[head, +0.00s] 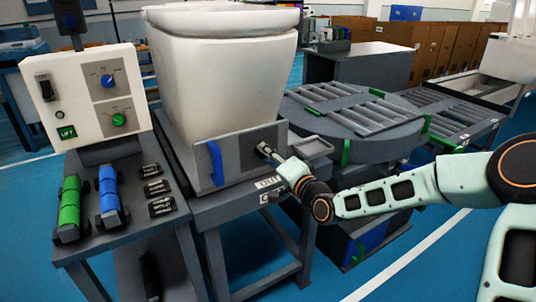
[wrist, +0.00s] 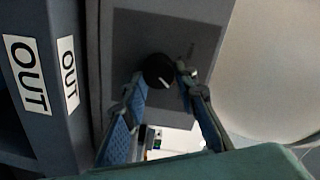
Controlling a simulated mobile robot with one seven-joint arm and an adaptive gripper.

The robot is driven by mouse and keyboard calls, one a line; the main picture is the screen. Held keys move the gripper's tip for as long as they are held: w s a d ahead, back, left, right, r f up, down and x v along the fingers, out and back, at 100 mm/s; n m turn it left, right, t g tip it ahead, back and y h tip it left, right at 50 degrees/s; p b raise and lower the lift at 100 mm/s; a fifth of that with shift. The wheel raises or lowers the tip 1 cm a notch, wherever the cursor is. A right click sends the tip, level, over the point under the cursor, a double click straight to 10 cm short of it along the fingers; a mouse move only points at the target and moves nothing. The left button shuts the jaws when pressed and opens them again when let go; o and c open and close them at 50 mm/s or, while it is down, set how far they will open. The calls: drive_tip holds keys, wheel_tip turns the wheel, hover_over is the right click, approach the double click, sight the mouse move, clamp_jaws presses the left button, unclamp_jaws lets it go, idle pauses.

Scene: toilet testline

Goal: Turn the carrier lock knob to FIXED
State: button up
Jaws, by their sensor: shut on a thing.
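The carrier lock knob (wrist: 158,71) is a round black knob with a white pointer line, on a dark plate on the grey carrier front. In the wrist view its pointer slants to the lower right. Faint marks on the plate beside it are too blurred to read. My gripper (wrist: 162,84) is shut on the knob, one finger at each side. In the head view my gripper (head: 268,152) reaches the carrier's front plate (head: 240,158) from the right and covers most of the knob. A white toilet bowl (head: 224,80) stands on the carrier.
A blue handle (head: 216,163) sits left on the carrier plate. A white control panel (head: 92,97) with a blue and a green knob stands at left. A green roller (head: 69,207) and a blue roller (head: 109,196) lie below it. A roller turntable (head: 350,112) is behind my arm.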

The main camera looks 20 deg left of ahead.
idle(0.3)
drive_tip(key=o, duration=1.2)
drive_tip(key=shift+c, duration=0.2)
drive_tip(key=v, duration=1.2)
